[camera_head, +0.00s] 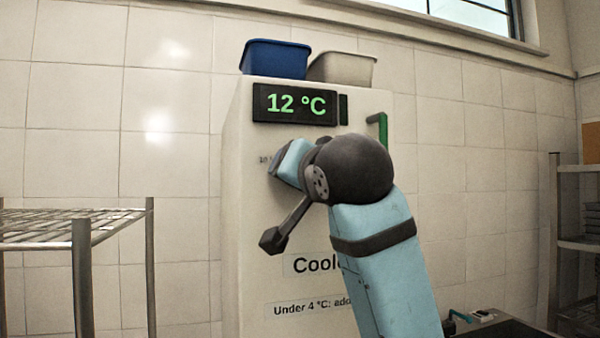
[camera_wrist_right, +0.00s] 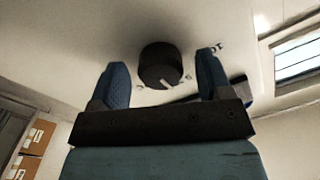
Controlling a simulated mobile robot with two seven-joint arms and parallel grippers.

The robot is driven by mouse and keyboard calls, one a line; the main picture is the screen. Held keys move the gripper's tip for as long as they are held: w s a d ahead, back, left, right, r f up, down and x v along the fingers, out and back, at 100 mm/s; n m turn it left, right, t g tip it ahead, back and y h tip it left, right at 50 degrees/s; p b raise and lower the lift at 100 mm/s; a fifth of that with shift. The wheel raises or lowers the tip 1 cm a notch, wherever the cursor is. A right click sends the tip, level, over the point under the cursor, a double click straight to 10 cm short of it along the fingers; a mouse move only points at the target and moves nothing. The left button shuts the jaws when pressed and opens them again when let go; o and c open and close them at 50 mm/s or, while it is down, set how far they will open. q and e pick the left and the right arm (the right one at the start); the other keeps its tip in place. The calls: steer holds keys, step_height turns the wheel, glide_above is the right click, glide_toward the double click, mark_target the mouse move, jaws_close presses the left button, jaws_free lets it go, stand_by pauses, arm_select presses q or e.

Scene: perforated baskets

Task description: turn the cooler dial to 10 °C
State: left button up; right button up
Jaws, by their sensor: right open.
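The white cooler (camera_head: 245,220) stands against the tiled wall in the head view. Its black display (camera_head: 296,103) reads 12 °C in green. My right gripper (camera_head: 279,160) is at the cooler's front below the display and, with the arm, hides the dial there. In the right wrist view the round black dial (camera_wrist_right: 160,62) with a pale pointer mark shows between the two blue fingers of the right gripper (camera_wrist_right: 163,64). The fingers are apart, with a visible gap on each side of the dial. My left gripper is not in view.
A blue basket (camera_head: 275,59) and a pale basket (camera_head: 343,68) sit on top of the cooler. A green handle (camera_head: 381,128) is at its right. A wire rack (camera_head: 75,228) stands at the left and a shelf unit (camera_head: 556,240) at the right.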

steer(key=shift+w+a, duration=0.1)
steer(key=shift+w, duration=0.15)
steer(key=c, duration=0.9)
steer(key=shift+c, duration=0.2)
